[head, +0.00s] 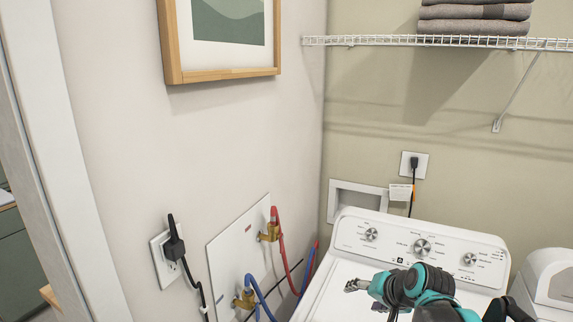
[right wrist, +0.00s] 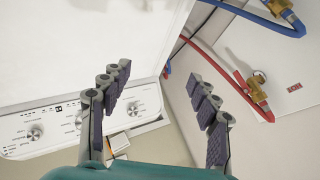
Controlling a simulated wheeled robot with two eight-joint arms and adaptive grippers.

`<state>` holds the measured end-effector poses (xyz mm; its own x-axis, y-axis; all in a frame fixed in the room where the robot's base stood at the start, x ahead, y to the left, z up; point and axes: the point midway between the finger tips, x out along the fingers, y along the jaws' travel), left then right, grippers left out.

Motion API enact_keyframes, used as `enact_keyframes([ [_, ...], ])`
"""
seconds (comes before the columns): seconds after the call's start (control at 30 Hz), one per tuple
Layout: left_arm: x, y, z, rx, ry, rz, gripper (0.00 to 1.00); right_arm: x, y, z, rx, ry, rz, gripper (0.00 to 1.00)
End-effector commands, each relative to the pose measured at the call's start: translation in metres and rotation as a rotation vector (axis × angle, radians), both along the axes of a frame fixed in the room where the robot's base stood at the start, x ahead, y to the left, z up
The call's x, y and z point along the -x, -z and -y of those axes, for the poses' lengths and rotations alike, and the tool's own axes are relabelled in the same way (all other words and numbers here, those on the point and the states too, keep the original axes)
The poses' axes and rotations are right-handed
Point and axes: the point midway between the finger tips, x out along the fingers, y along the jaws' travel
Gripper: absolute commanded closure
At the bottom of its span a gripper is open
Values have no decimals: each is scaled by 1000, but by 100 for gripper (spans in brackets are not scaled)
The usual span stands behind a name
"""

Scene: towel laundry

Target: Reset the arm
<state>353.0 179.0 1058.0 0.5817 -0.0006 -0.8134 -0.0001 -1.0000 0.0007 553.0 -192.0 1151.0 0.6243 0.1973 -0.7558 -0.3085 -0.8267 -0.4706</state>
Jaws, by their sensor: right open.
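My right arm, teal and black, comes in from the bottom of the head view. Its gripper (head: 357,284) is in front of the white washing machine (head: 335,268), over its top near the left side. In the right wrist view the gripper (right wrist: 160,85) has its two dark padded fingers spread wide apart, with nothing between them. The washer's control panel (right wrist: 60,128) with its knobs shows beyond the left finger. My left gripper is not in either view.
Red and blue hoses (head: 281,245) run from brass valves on a wall plate (head: 228,262) left of the washer. A black plug (head: 174,248) sits in the left wall outlet. A wire shelf (head: 400,40) holds folded grey towels (head: 474,27). Another white appliance (head: 548,280) stands at right.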

Motion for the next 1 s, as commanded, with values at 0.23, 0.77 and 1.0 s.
enact_keyframes([
  [0.23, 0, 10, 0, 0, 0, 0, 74, 124, 52, -19, 281, -188, -8, 39],
  [0.77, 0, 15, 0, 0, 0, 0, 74, 200, 107, -14, 502, -332, -11, 39],
  [1.0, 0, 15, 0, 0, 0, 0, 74, 200, 107, -14, 500, -331, -11, 39],
])
